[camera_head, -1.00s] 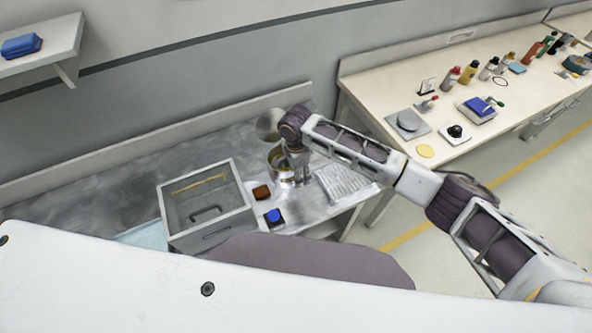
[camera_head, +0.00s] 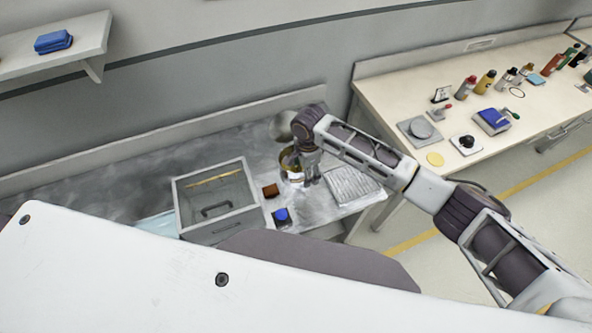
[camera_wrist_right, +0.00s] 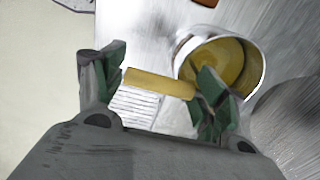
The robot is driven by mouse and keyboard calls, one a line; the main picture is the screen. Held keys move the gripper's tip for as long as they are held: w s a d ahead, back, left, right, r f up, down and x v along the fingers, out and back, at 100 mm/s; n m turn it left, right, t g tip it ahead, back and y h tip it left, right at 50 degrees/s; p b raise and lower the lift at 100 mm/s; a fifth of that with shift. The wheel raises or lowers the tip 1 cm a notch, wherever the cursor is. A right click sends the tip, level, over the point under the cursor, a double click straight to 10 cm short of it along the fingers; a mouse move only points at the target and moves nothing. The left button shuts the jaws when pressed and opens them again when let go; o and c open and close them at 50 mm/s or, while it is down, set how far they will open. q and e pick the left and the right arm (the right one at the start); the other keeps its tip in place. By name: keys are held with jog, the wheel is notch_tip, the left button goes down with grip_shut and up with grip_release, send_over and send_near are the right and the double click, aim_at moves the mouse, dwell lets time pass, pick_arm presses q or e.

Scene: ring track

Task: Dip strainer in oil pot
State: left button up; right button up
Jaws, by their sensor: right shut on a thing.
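The oil pot (camera_head: 287,165) stands on the metal counter, partly hidden by my right arm. In the right wrist view the pot (camera_wrist_right: 252,68) is a round metal vessel with yellow oil in it. My right gripper (camera_head: 311,180) is beside the pot on its right. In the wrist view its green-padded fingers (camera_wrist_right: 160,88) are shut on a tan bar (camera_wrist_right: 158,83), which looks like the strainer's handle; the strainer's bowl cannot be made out. The pot lies just beyond the right-hand finger in that view. My left gripper is not in view.
A grey round disc (camera_head: 281,125) stands behind the pot. A wire rack (camera_head: 352,184) lies right of the gripper. A cream table (camera_head: 400,100) holds several bottles.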

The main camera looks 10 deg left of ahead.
jog(key=shift+r+p, duration=1.45)
jog(key=shift+r, duration=0.95)
notch_tip(320, 180, up, 6)
jog(key=shift+r, duration=0.25)
dwell(1.5)
